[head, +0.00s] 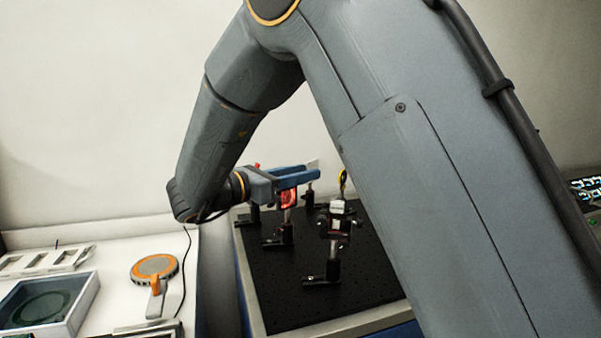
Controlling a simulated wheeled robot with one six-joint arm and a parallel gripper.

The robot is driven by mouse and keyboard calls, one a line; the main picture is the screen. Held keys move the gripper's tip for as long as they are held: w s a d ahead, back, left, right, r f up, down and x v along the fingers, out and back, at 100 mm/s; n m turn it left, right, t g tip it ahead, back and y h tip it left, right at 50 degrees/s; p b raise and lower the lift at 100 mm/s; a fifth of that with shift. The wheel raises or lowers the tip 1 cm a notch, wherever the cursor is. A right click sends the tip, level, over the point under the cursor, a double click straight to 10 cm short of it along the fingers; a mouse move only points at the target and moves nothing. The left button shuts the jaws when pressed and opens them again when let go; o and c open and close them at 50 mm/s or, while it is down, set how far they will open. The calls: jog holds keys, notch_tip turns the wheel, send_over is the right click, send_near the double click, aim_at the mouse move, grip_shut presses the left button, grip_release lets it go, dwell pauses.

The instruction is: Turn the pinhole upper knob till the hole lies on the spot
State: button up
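My gripper (312,171) has blue fingers and reaches in from the left over the black optical breadboard (370,270). Its fingertips are level with the tops of the mounted optics. A red optic mount (288,198) on a black post stands just below the fingers. I cannot tell whether they touch it or how far apart they are. A pale-topped mount (338,207) stands to the right of the fingers, with a yellow part (343,181) behind it. I cannot make out which mount is the pinhole. Its upper knob, the hole and the spot are too small or hidden.
Several black post bases stand on the breadboard, one at the front (322,277). On the white bench at left are an open grey box (90,288), an orange-and-grey round device (154,267) and a dark cable. A lit display (585,187) is at far right.

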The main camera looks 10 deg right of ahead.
grip_shut()
jog(key=shift+w+f+n+t+y+b, duration=0.1)
jog(key=shift+n+t+y+b, duration=0.25)
jog(key=shift+b, duration=0.25)
jog(key=a+n+t+y+b, duration=0.1)
jog(key=n+t+y+b, duration=0.1)
jog(key=b, duration=0.4)
jog(key=w+a+n+t+y+b, duration=0.1)
jog(key=n+t+y+b, duration=0.2)
jog(key=n+y+b, duration=0.2)
jog(key=a+n+t+y+b, duration=0.1)
jog(key=n+t+y+b, duration=0.2)
jog(key=y+b, duration=0.3)
jog(key=shift+w+b, duration=0.35)
jog(key=shift+b, duration=0.6)
jog(key=shift+n+y, duration=0.25)
jog(key=shift+y, duration=0.1)
